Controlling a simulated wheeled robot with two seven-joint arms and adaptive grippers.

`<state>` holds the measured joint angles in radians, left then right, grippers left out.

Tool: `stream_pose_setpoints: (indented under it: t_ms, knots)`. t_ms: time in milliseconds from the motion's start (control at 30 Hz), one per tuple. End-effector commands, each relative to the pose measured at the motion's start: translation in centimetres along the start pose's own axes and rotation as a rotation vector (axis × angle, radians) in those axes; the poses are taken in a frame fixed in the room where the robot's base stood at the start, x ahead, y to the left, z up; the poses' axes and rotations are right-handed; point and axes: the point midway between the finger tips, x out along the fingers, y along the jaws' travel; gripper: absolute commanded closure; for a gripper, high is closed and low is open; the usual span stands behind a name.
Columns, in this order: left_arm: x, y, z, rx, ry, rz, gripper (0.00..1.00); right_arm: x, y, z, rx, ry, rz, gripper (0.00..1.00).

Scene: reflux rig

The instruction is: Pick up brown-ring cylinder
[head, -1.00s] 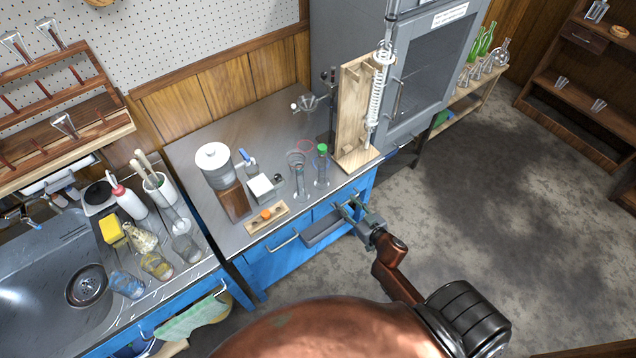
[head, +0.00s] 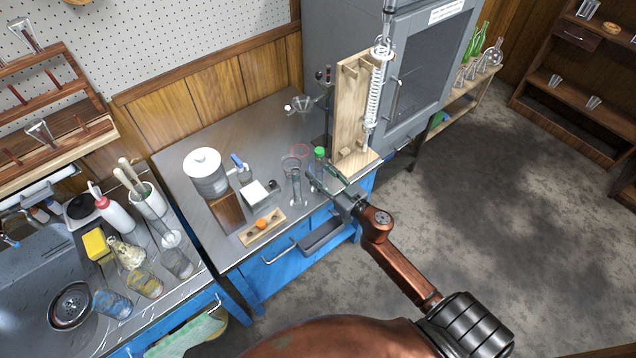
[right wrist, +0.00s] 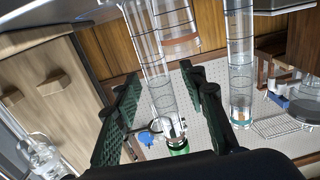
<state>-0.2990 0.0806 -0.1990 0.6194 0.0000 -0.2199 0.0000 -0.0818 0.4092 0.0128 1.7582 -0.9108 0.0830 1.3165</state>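Two tall clear graduated cylinders stand on the steel bench. The left one (head: 294,183) is free in the head view. The other, near a green cap (head: 320,153), is partly hidden by my right gripper (head: 324,186). In the right wrist view, which looks upside down, one clear cylinder (right wrist: 164,92) lies between the open fingers of my right gripper (right wrist: 165,108), with no clear contact. The other cylinder (right wrist: 240,75) is outside the fingers, to the right. My left gripper is not in view.
A wooden stand (head: 350,120) with a glass condenser rises close to the right gripper. A wooden block with an orange item (head: 261,224), a white box (head: 254,193) and a white-lidded container (head: 204,165) stand left. The floor is clear at right.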

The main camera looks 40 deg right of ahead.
Motion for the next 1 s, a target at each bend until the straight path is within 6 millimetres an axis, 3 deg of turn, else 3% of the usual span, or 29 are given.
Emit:
stream_pose_setpoints:
  t_ms: [233, 800, 1000]
  knots:
    - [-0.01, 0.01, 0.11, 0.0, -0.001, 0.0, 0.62, 0.17, 0.01, -0.01, 0.001, 0.0, 0.0, 0.61]
    - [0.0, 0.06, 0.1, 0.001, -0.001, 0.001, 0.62, 0.15, 0.01, 0.01, 0.001, -0.001, 0.001, 1.0]
    - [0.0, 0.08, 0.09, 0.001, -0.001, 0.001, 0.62, 0.14, 0.01, 0.02, 0.001, -0.001, 0.001, 1.0]
